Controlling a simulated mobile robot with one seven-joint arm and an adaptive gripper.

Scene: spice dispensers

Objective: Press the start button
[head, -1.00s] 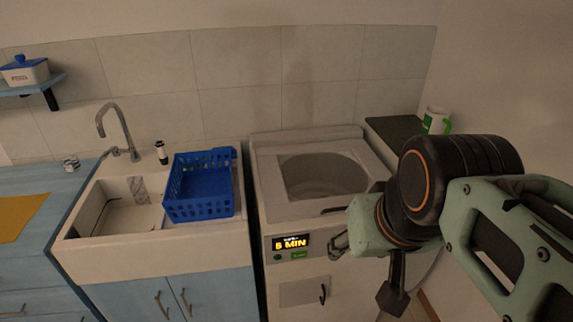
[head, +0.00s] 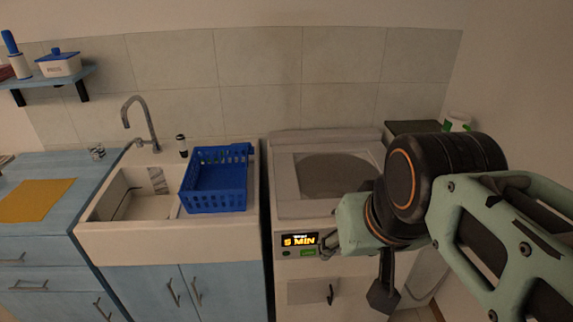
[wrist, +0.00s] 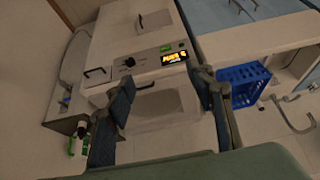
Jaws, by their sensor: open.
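A white top-loading washer (head: 290,207) stands right of the sink. Its front panel carries a lit display (head: 299,240) reading "5 MIN". In the wrist view the panel appears turned over, with the display (wrist: 174,56) and green button (wrist: 166,47) ahead of the fingers. My gripper (head: 328,243) is at the right of the display in the head view. Its two fingers (wrist: 163,90) are spread apart and empty. I see no contact with the button.
A sink (head: 140,238) with a blue basket (head: 216,182) on it is at the left of the washer. A dark counter (head: 412,128) with a white and green item (head: 457,122) is behind at the right.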

